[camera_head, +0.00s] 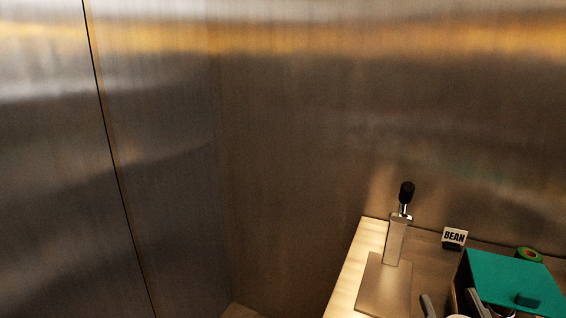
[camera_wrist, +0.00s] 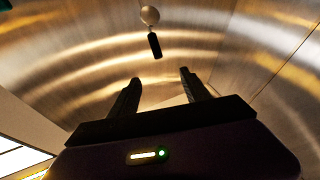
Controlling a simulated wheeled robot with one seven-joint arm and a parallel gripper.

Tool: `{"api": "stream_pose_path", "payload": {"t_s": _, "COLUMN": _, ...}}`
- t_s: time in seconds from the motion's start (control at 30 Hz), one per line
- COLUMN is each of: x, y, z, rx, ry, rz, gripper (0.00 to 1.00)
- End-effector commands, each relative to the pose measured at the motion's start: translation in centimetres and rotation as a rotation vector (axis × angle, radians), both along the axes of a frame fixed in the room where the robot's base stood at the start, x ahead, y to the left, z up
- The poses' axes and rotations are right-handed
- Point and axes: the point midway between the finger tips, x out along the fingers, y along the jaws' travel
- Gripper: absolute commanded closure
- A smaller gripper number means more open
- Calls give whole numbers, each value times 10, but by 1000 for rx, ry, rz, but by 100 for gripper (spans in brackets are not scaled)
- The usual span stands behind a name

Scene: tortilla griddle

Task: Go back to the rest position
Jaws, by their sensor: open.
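My gripper (camera_wrist: 160,84) shows in the wrist view with its two dark fingers apart and nothing between them. Beyond the fingertips, a thing with a pale round end and a black handle-like part (camera_wrist: 154,45) is seen against the shiny metal; I cannot tell exactly what it is. No rest position marker shows in either view.
Metal walls (camera_head: 290,130) enclose the place.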

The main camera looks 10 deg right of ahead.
Motion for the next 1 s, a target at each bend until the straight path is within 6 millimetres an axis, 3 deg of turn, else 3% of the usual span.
{"api": "stream_pose_path", "payload": {"t_s": 0.1, "x": -37, "y": 26, "z": -30, "rx": -15, "ry": 57, "rz": 62, "gripper": 45}}
{"api": "stream_pose_path", "payload": {"t_s": 0.3, "x": -99, "y": 61, "z": -66, "rx": 17, "ry": 149, "rz": 140, "gripper": 45}}
{"api": "stream_pose_path", "payload": {"t_s": 0.7, "x": -226, "y": 104, "z": -131, "rx": 220, "ry": 448, "rz": 188, "gripper": 45}}
{"api": "stream_pose_path", "payload": {"t_s": 0.83, "x": -256, "y": 110, "z": -147, "rx": 252, "ry": 538, "rz": 178, "gripper": 45}}
{"api": "stream_pose_path", "payload": {"t_s": 1.0, "x": -275, "y": 110, "z": -157, "rx": 265, "ry": 595, "rz": 163, "gripper": 45}}
